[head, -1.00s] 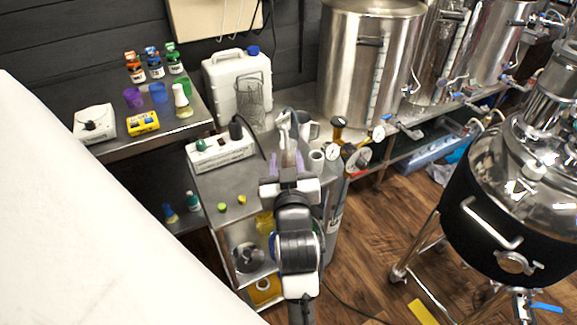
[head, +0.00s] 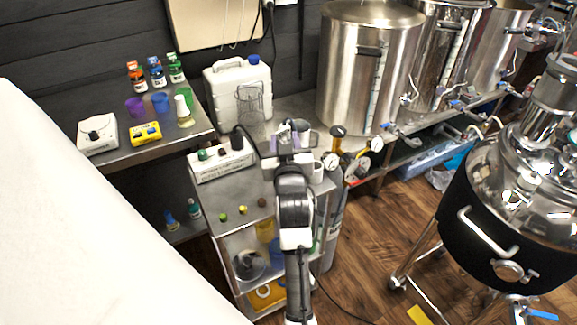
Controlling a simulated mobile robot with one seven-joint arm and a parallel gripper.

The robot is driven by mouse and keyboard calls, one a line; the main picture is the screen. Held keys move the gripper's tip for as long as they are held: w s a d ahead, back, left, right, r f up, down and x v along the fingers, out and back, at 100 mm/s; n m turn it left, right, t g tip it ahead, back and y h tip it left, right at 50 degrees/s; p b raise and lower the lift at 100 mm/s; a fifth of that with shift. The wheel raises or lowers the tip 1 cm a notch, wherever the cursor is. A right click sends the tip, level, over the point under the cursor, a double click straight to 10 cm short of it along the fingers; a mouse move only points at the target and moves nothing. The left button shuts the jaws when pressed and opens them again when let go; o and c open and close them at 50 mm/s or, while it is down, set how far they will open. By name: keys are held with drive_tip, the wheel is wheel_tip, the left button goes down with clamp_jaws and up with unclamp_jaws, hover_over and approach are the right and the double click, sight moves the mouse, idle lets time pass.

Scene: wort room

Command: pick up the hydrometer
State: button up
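I cannot make out the hydrometer clearly in the head view. My gripper (head: 289,139) is at the back of the small steel cart (head: 232,187), and my arm reaches up to it from the bottom of the picture. Its two purplish fingers show, but whatever is between them is too small and blurred to tell. The wrist hides part of the cart top behind it. A grey mug (head: 310,139) is just right of the fingers.
A white power box (head: 222,160) is left of my gripper. A wire basket (head: 250,104) and white jug (head: 226,88) stand behind. Small caps (head: 243,210) lie at the cart's front. Steel kettles (head: 366,70) and a black-jacketed tank (head: 485,225) stand right.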

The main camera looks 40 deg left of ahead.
clamp_jaws()
drive_tip(key=shift+r, duration=0.1)
wheel_tip(320, 180, up, 20)
drive_tip(key=b, duration=0.1)
idle(0.8)
idle(0.3)
